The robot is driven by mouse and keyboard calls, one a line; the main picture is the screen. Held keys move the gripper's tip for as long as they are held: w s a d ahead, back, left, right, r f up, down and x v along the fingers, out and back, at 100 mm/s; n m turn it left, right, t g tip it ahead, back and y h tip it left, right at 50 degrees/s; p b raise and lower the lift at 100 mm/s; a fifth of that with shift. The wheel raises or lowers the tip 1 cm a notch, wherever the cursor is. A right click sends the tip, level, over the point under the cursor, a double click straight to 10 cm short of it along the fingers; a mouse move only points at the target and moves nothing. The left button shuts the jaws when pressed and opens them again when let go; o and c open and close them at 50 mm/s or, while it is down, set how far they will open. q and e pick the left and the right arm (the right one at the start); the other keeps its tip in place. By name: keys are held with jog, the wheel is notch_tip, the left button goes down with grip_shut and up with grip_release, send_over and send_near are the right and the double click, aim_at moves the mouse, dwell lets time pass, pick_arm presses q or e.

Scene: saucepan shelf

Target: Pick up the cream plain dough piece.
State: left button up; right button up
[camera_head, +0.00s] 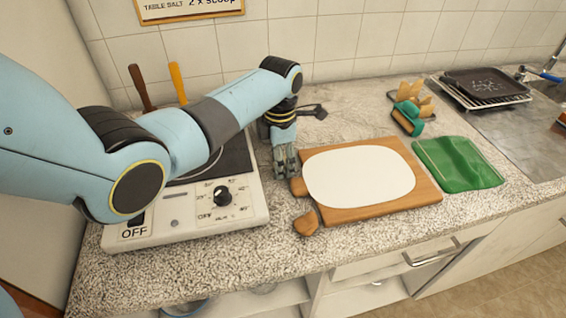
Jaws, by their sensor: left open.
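A flat, pale cream-white oval piece (360,177), which looks like the plain dough, lies on a wooden board (428,191) on the counter. Its surface shows no marks. My left gripper (286,172) points down just beyond the left edge of the board, apart from the dough. It is open, and nothing shows between its fingers. My right gripper is not in view.
Brown wooden pieces (306,223) lie at the board's left edge, near my left gripper. A hotplate (185,215) with a knob stands to the left. A green cloth (457,162) lies right of the board. A dark tray (485,83) on a rack is at back right.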

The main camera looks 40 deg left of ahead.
pick_arm(q)
jog(key=c, duration=0.6)
jog(key=shift+o, duration=0.2)
jog(key=shift+r, duration=0.1)
